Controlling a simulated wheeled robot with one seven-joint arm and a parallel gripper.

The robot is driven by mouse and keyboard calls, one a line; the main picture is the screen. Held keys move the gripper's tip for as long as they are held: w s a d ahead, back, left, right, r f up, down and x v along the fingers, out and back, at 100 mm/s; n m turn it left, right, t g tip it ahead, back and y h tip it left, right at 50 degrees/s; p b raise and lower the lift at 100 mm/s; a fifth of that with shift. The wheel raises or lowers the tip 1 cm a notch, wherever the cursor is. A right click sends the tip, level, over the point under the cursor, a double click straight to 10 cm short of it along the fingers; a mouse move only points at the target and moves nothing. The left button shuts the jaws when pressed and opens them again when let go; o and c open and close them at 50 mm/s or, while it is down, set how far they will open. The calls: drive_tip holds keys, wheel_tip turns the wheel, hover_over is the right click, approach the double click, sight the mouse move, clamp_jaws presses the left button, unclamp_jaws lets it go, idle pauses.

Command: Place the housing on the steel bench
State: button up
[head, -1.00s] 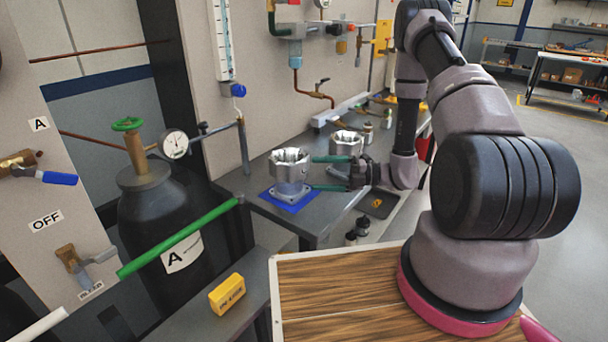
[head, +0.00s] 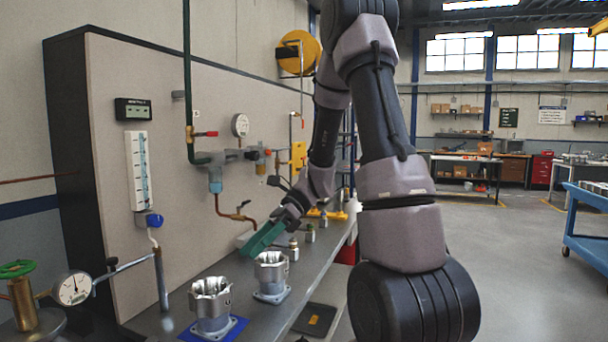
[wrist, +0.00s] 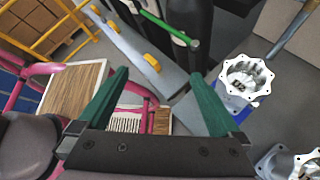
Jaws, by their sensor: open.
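One silver housing (head: 212,303) stands upright on a blue mat (head: 238,327) near the front of the steel bench (head: 320,260). A second, similar housing (head: 271,272) stands upright on the bench just behind and right of it. My gripper (head: 258,243) has green fingers and is raised above the bench, near the second housing in the picture. In the wrist view my gripper (wrist: 161,76) is open with nothing between its fingers. The first housing (wrist: 247,80) is right of the fingers there. The second (wrist: 292,165) is cut off at the lower right corner.
A gauge (head: 74,288) and a panel with pipes (head: 225,165) border the bench. A blue cart (head: 590,225) stands at far right; floor between is clear.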

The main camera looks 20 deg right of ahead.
drive_tip(key=s+d+r+n+t+h, duration=0.4)
drive_tip(key=s+r+n+t, duration=0.1)
drive_tip(key=r+n, duration=0.2)
drive_tip(key=s+d+r+n+t+h, duration=0.4)
drive_tip(key=r+n, duration=0.4)
drive_tip(key=r, duration=0.2)
drive_tip(key=shift+s+r+n+t+h, duration=0.2)
drive_tip(key=shift+s+n+t+h, duration=0.15)
drive_tip(key=shift+t+h, duration=0.25)
